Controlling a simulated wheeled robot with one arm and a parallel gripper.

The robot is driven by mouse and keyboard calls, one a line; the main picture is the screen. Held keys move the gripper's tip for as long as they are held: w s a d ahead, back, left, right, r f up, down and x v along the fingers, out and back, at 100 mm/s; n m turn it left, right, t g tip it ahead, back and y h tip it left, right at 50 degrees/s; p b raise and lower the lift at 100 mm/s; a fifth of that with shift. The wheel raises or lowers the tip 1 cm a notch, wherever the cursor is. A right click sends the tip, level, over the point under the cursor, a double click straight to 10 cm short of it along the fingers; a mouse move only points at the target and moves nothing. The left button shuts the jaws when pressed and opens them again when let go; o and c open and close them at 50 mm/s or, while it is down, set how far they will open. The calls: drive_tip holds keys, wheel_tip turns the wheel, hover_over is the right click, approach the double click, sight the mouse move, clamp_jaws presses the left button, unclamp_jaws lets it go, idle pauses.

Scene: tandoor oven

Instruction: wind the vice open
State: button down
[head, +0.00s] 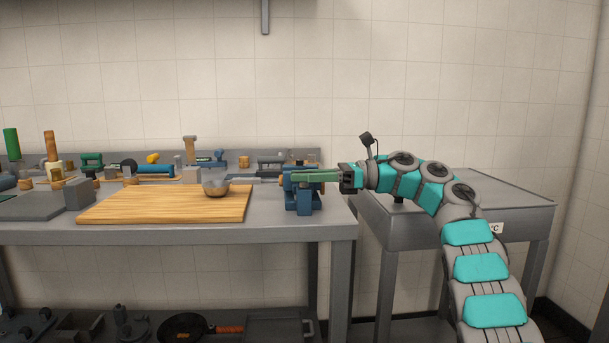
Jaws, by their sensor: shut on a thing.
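The blue vice (303,200) stands at the right end of the grey workbench. A green bar-like part (316,175) lies level across its top and runs right to my gripper; I cannot tell whether it is the vice's handle. My gripper (345,180) reaches in from the right at the height of the vice's top. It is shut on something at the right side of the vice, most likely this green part. The fingertips are small and partly hidden, so the exact grip and the jaw gap of the vice do not show clearly.
A wooden board (165,204) with a metal bowl (215,187) on it lies left of the vice. Several tools and blocks line the back of the bench (280,233). A pan (183,327) sits below.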

idle(0.4)
drive_tip(key=c, duration=0.8)
unclamp_jaws()
drive_tip(key=shift+o, duration=0.2)
drive_tip(key=d, duration=0.6)
drive_tip(key=shift+d+r+p, duration=0.1)
drive_tip(key=shift+d+p, duration=0.1)
drive_tip(key=shift+p, duration=0.1)
drive_tip(key=shift+d, duration=0.6)
